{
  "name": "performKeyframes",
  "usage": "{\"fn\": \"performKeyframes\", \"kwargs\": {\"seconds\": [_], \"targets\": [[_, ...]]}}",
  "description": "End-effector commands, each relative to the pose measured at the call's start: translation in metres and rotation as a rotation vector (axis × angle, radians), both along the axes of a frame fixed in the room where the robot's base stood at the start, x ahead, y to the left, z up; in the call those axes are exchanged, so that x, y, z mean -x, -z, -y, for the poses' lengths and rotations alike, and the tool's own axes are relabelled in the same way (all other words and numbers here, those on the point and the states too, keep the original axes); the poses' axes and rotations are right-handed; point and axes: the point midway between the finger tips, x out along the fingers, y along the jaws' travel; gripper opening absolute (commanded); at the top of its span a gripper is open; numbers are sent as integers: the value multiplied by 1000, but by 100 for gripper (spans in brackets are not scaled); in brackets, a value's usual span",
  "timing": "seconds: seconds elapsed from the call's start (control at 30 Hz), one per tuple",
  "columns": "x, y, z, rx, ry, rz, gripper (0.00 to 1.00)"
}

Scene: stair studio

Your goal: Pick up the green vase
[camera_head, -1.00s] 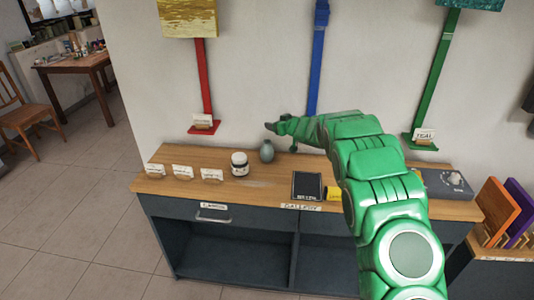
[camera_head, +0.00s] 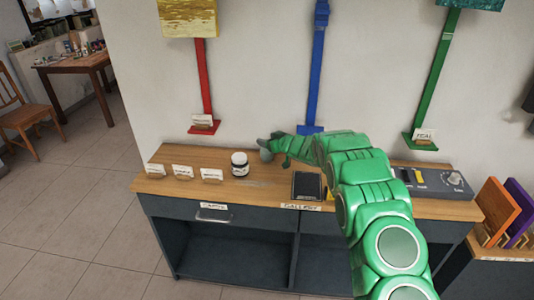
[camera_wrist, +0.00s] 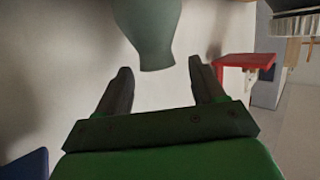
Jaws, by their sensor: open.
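The green vase (camera_head: 266,155) is a small grey-green vessel standing on the wooden counter top (camera_head: 250,188), close to the wall. My gripper (camera_head: 272,142) is right at it in the head view and hides part of it. In the wrist view the vase (camera_wrist: 151,30) shows large at the top, cut off by the frame edge, with its narrow end between the two dark fingertips of my gripper (camera_wrist: 160,68). The fingers are apart, with a visible gap on both sides of the vase.
A white jar with a dark label (camera_head: 240,164) stands just left of the vase. Several small white cards (camera_head: 183,171) line the counter's left part. A dark tablet-like panel (camera_head: 307,186) lies to the right. A red shelf (camera_head: 205,128) is on the wall.

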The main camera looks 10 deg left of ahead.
Motion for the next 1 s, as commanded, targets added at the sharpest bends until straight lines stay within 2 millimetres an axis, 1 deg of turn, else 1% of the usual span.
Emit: {"fn": "performKeyframes", "kwargs": {"seconds": [0.03,0.1,0.4,0.73,0.77,1.0], "targets": [[1,9,-1,0,0,-3,68],[1,20,0,0,0,-4,68],[-17,24,-17,-1,-2,0,68],[-20,24,-20,-1,0,-1,68],[-20,24,-20,-1,0,-1,65],[-20,24,-20,-1,0,-1,29]]}}
